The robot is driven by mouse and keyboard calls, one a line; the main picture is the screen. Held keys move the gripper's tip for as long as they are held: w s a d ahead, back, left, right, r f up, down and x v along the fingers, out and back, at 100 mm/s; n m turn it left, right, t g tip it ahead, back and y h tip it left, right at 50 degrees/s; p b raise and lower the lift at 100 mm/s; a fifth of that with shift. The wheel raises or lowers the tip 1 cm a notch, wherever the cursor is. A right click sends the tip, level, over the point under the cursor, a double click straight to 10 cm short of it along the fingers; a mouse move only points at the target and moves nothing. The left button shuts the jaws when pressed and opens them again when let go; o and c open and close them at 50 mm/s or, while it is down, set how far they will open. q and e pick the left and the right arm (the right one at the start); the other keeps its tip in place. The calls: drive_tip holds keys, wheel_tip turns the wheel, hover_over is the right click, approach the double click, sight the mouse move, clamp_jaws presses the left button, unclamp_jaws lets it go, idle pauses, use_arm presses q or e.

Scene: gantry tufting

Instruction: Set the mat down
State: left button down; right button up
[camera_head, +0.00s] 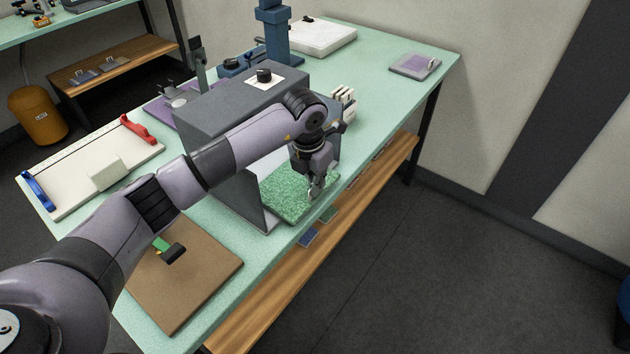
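The green textured mat (285,196) lies flat, at about tabletop height, in the opening of the grey box-shaped gantry (228,108). Its front edge is near the table's front edge. I cannot tell whether it rests fully on the table. My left gripper (317,193) points down, with its fingertips at the mat's front right edge. The fingers overlap the mat in this view, and whether they are closed on it is unclear. The gantry and my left arm hide the back of the mat. My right gripper is not in view.
The mint-green table (395,85) also holds a brown board (190,285) in front, a white tray (75,170) with red and blue handles at left, and a blue column (274,30) behind. A wooden shelf (270,310) runs below. The tabletop right of the gantry has free room.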

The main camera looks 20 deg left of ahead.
use_arm(q)
drive_tip(key=c, duration=1.8)
unclamp_jaws()
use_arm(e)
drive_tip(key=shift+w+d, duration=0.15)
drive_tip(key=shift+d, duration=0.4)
use_arm(q)
drive_tip(key=shift+r, duration=0.2)
wheel_tip(320, 180, up, 12)
drive_tip(key=s+b, duration=0.1)
drive_tip(key=b, duration=0.1)
drive_tip(key=shift+s+a+f, duration=0.15)
drive_tip(key=shift+s+a, duration=0.15)
drive_tip(key=shift+s, duration=0.05)
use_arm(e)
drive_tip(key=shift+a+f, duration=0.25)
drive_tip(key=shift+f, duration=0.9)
